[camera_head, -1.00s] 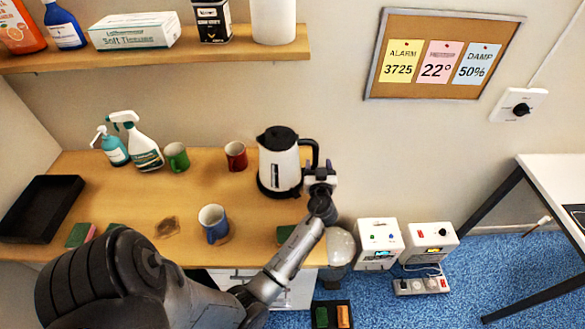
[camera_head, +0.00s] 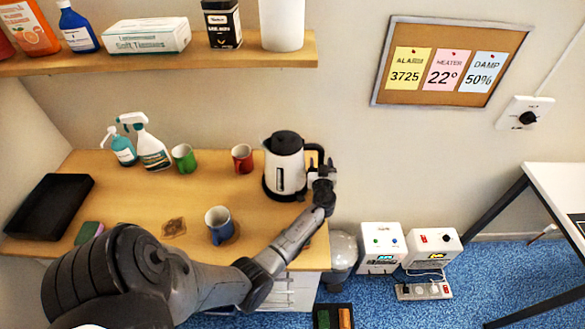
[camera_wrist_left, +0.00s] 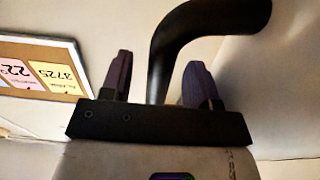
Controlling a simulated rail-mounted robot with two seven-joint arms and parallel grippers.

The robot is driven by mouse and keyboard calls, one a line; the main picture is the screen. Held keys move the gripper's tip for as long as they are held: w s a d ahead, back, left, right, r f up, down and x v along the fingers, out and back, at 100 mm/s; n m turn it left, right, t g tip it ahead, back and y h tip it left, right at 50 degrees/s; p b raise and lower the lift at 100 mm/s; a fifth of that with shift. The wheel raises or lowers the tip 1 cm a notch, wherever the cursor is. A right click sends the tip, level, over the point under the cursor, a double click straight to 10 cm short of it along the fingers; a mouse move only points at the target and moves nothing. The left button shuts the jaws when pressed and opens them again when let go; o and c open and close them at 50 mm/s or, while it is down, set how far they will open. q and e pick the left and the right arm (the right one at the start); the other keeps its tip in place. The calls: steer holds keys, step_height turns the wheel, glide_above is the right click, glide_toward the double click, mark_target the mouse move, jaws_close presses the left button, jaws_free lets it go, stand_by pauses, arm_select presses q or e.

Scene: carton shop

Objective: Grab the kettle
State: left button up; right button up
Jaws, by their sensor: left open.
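The kettle (camera_head: 285,172) is white with a black lid, base and handle. It stands upright on the wooden counter, near its right end, with its handle to the right. My left gripper (camera_head: 322,168) is at the handle side of the kettle. In the left wrist view, the black handle (camera_wrist_left: 168,50) passes between the two open fingers of the left gripper (camera_wrist_left: 160,82), with gaps showing on both sides. The kettle's pale body (camera_wrist_left: 275,90) fills the right of that view. My right gripper is not in view.
A blue mug (camera_head: 219,226), a red mug (camera_head: 242,158) and a green mug (camera_head: 183,158) stand on the counter (camera_head: 130,195), left of the kettle. Spray bottles (camera_head: 148,142) and a black tray (camera_head: 48,206) are further left. A shelf (camera_head: 160,58) runs above.

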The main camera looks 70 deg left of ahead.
arm_select(q)
steer(key=shift+w+a, duration=0.15)
steer(key=shift+a, duration=0.15)
steer(key=shift+c, duration=0.4)
jaws_close()
steer(key=shift+r, duration=0.1)
stand_by(0.7)
